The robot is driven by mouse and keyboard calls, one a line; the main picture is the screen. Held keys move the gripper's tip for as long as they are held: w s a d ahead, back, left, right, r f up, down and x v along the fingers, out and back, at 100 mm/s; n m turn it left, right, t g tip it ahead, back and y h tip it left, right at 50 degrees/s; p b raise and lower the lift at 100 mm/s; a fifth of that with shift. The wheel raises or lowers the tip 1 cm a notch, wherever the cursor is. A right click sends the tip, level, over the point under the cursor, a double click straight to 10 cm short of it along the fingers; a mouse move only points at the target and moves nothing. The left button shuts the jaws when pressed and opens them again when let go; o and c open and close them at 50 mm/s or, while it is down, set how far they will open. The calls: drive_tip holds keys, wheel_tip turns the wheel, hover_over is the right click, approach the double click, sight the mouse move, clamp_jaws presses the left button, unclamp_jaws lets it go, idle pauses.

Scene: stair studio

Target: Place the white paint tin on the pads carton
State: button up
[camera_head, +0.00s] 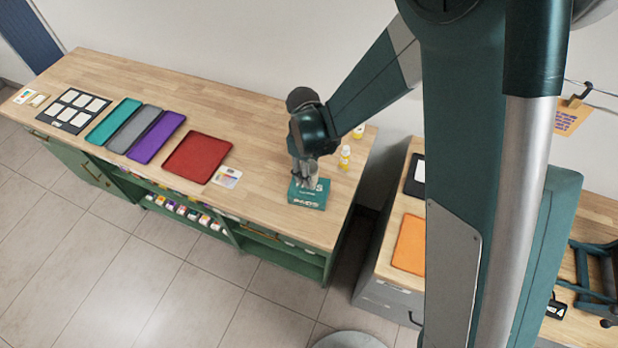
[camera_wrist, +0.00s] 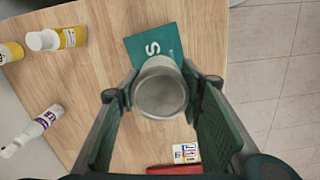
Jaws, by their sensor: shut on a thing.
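The white paint tin (camera_wrist: 161,88) is between the two fingers of my gripper (camera_wrist: 163,95), seen end-on with its round metal face toward the wrist camera. My gripper is shut on it. The teal pads carton (camera_head: 308,193) sits near the right end of the wooden counter. It also shows in the wrist view (camera_wrist: 152,42), partly covered by the tin. In the head view my gripper (camera_head: 305,178) is right over the carton, and the tin shows there only in part. I cannot tell whether the tin touches the carton.
Yellow-labelled bottles (camera_head: 345,158) stand behind the carton; in the wrist view a yellow bottle (camera_wrist: 62,39) and a white bottle (camera_wrist: 35,130) are at the left. A red tray (camera_head: 197,157) and a small card (camera_head: 227,177) lie left of the carton. The counter's front edge is close.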

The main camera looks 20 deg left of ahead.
drive_tip(key=shift+f, duration=1.85)
drive_tip(key=shift+f, duration=0.2)
drive_tip(key=o, duration=1.1)
drive_tip(key=shift+r, duration=0.2)
drive_tip(key=shift+a+r+b, duration=0.2)
drive_tip(key=shift+r+b, duration=0.1)
drive_tip(key=shift+r, duration=2.7)
drive_tip(key=shift+a+r+b, duration=0.15)
drive_tip(key=shift+r+b, duration=0.1)
drive_tip(key=shift+r, duration=2.75)
